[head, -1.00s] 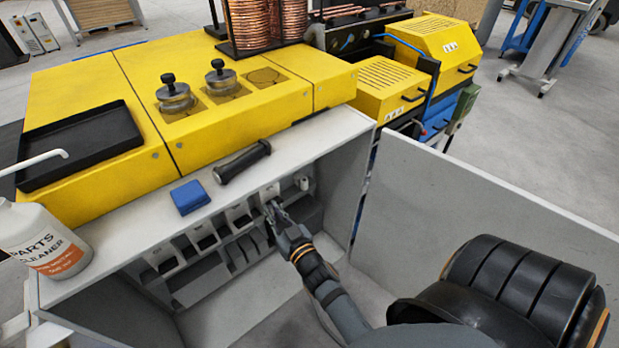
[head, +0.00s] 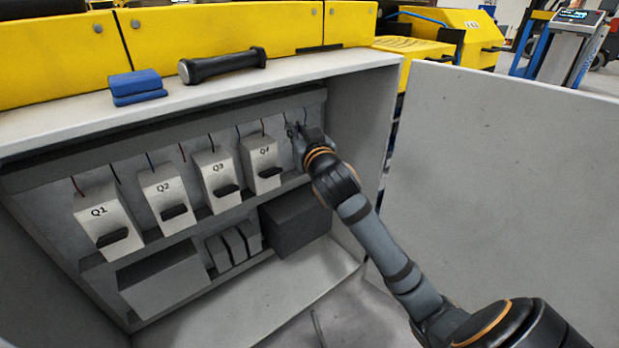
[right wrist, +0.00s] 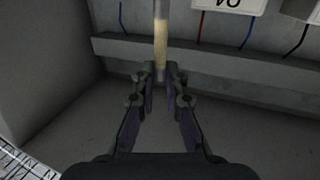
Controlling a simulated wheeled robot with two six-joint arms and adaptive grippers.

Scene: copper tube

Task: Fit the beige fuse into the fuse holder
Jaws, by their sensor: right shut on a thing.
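The beige fuse (right wrist: 160,38) shows in the right wrist view as a slim upright rod with a pale beige middle and a greyer lower end. My right gripper (right wrist: 160,88) is shut on it near that lower end, and the rod's other end runs out of the top of the picture. In the head view my right gripper (head: 295,131) is inside the grey cabinet, high at the back wall and just right of the Q4 breaker (head: 262,163). The fuse cannot be made out there. I cannot make out the fuse holder in either current view. My left gripper is not in view.
Breakers Q1 (head: 104,222), Q2 (head: 166,199) and Q3 (head: 217,179) stand in a row left of Q4. Grey boxes (head: 297,222) sit below. The cabinet's right wall (head: 365,150) is close beside my arm.

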